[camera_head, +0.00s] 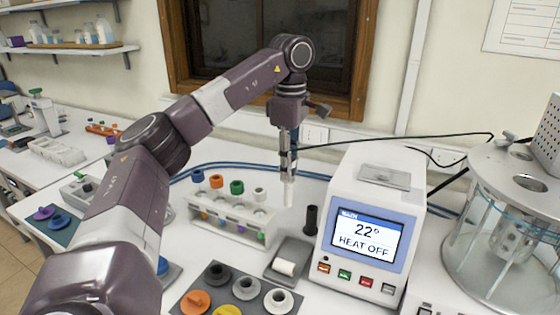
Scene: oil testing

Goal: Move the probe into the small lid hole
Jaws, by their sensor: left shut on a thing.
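My left gripper (288,150) points straight down above the bench and is shut on the probe (288,192). The probe hangs upright, its pale tip just right of the tube rack in the picture. A black cable runs from it to the right. The grey metal lid (487,164) sits on a glass vessel (475,225) at the right edge. A larger round opening (530,183) shows in the lid, and a small dark spot near its back may be the small hole. The probe is well to the left of the lid, apart from it. My right gripper is not in view.
A heater unit (372,215) reading 22° and HEAT OFF stands between probe and vessel. A white rack (232,222) with coloured caps, a black cylinder (311,220) and a grey tray (216,272) of round caps stand nearby.

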